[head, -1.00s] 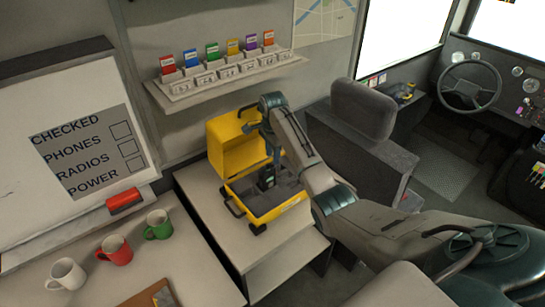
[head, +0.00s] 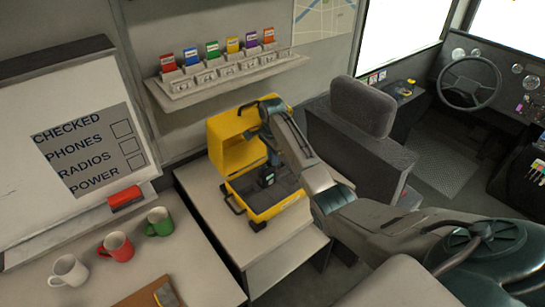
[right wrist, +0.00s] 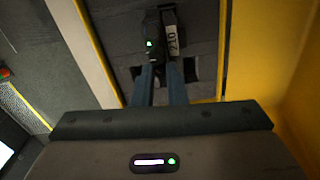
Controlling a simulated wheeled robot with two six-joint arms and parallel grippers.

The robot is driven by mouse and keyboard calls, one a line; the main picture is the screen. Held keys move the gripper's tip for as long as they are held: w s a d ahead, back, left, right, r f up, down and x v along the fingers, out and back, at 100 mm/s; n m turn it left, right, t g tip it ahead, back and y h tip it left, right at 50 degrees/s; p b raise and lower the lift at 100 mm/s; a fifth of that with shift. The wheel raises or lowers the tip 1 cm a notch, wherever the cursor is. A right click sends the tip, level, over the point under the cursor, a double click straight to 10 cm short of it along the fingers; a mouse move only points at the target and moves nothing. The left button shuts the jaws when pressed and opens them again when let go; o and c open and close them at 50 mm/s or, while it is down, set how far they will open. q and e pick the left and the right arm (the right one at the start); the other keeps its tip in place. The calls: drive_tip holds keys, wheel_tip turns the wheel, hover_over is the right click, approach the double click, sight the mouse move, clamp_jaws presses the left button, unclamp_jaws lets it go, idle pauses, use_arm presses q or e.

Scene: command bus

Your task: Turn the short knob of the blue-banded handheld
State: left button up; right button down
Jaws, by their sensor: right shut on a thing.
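A dark handheld (head: 266,178) with a small green screen stands in the grey insert of the open yellow case (head: 283,205). In the right wrist view, the handheld (right wrist: 152,44) shows a green light and a pale label with digits. I cannot make out a blue band. My right gripper (head: 270,161) reaches down to the top end of the handheld. In the right wrist view, its two blue-grey fingers (right wrist: 159,68) are close together at that end, shut on it. The knob between or behind the fingertips is hidden. My left gripper is out of view.
The case sits on a light cabinet (head: 215,210), its lid (head: 228,150) raised behind the handheld. A shelf (head: 225,83) of coloured cards hangs above. Several mugs (head: 115,246) stand at the lower left. A seat (head: 362,107) is to the right.

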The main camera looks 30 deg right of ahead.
drive_tip(key=n, duration=0.5)
drive_tip(key=c, duration=1.4)
unclamp_jaws()
drive_tip(key=shift+c, duration=0.2)
drive_tip(key=shift+r, duration=0.1)
